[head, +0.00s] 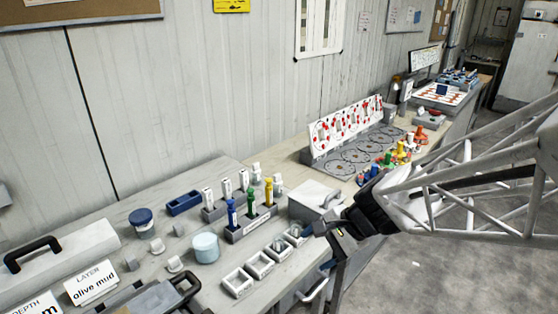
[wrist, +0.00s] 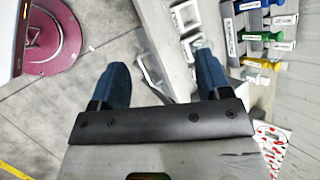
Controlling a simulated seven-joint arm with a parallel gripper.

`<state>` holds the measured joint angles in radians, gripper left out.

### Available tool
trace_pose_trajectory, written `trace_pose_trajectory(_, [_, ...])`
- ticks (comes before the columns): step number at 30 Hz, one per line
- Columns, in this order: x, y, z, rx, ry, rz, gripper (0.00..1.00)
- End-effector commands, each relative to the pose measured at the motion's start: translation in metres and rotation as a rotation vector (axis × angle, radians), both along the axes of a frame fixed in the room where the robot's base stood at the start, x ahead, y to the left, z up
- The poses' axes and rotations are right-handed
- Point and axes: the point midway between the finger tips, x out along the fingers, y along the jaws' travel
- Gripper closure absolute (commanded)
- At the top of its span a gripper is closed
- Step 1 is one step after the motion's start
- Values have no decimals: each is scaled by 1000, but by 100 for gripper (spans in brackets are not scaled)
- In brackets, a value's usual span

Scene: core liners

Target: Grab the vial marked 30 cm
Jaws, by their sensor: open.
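Several pale vials with white labels stand in a grey rack (head: 213,213) on the bench; one of them is the left vial (head: 208,198). Labelled vials also show at the top right of the wrist view (wrist: 283,45). The print is too small to read, so I cannot tell which is marked 30 cm. My gripper (head: 332,238) is open and empty, near the bench's front edge, to the right of the vials and apart from them. Its two blue fingers are spread in the wrist view (wrist: 163,82), with the bench edge and floor below.
A front rack (head: 250,230) holds blue, green and yellow-handled items before the vials. Small square trays (head: 237,283) line the bench front. A grey lidded box (head: 314,200) stands between the racks and my arm. A pale blue tub (head: 205,248) stands left of the front rack.

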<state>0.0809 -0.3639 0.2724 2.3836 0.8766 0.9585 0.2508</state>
Motion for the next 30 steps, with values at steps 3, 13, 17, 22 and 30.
trace_pose_trajectory(3, [28, 4, -15, 122, 78, -143, 29])
trace_pose_trajectory(13, [106, 0, -58, 445, 280, -556, 29])
trace_pose_trajectory(17, [135, -10, -79, 565, 354, -721, 29])
trace_pose_trajectory(22, [163, -23, -103, 683, 424, -889, 29])
trace_pose_trajectory(30, [177, -33, -117, 753, 462, -987, 29])
